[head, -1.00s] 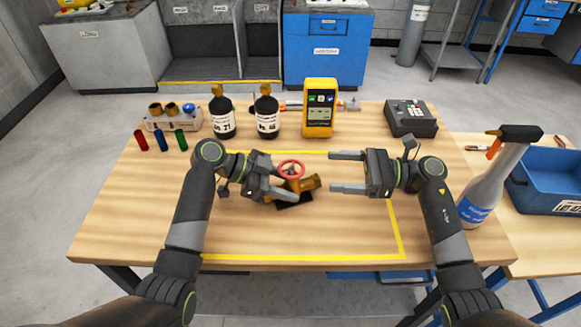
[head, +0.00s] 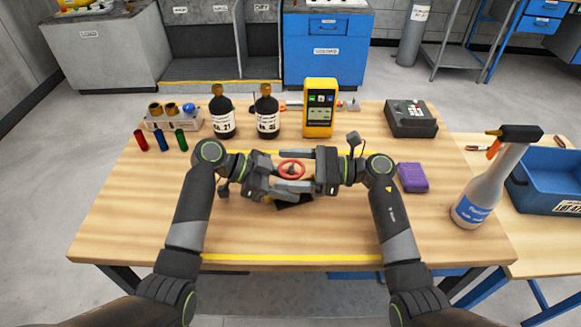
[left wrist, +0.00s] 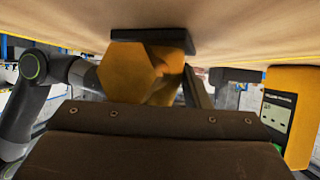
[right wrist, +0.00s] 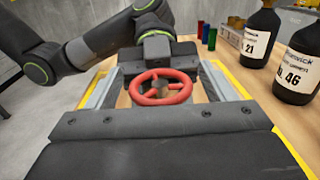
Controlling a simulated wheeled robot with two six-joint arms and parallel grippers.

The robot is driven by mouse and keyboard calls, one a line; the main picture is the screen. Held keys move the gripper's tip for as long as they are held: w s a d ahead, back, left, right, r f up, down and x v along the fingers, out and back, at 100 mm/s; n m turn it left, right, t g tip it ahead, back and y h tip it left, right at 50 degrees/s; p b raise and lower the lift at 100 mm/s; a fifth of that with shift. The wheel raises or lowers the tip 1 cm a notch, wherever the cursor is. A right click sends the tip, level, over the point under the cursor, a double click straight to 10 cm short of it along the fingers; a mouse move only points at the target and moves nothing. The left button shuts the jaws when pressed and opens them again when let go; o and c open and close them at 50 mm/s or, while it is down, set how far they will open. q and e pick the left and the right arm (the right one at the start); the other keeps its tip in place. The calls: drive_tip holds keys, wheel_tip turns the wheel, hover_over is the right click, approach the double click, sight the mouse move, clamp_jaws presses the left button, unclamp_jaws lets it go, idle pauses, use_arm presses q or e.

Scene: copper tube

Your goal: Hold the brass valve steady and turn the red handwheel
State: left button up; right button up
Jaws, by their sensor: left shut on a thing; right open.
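The red handwheel (head: 291,169) sits on top of the brass valve near the middle of the table. The brass valve body (left wrist: 140,72) fills the middle of the left wrist view, on a dark base. My left gripper (head: 282,188) is shut on the valve body from the left. My right gripper (head: 291,170) is open, with its fingers on either side of the handwheel. In the right wrist view the red handwheel (right wrist: 161,88) lies between the two fingers, apart from both as far as I can see. Most of the valve is hidden by the grippers in the head view.
Two dark bottles (head: 222,115) and a yellow meter (head: 319,108) stand behind the valve. A purple block (head: 412,177) and a spray bottle (head: 484,185) are at right. A grey device (head: 411,119) is at back right. The table front is clear.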

drive_tip(key=c, duration=1)
drive_tip(key=shift+n+g, duration=1.5)
drive_tip(key=shift+g, duration=0.9)
drive_tip(key=o, duration=1)
drive_tip(key=shift+d, duration=0.1)
drive_tip(key=v, duration=1.2)
drive_tip(key=shift+r, duration=0.2)
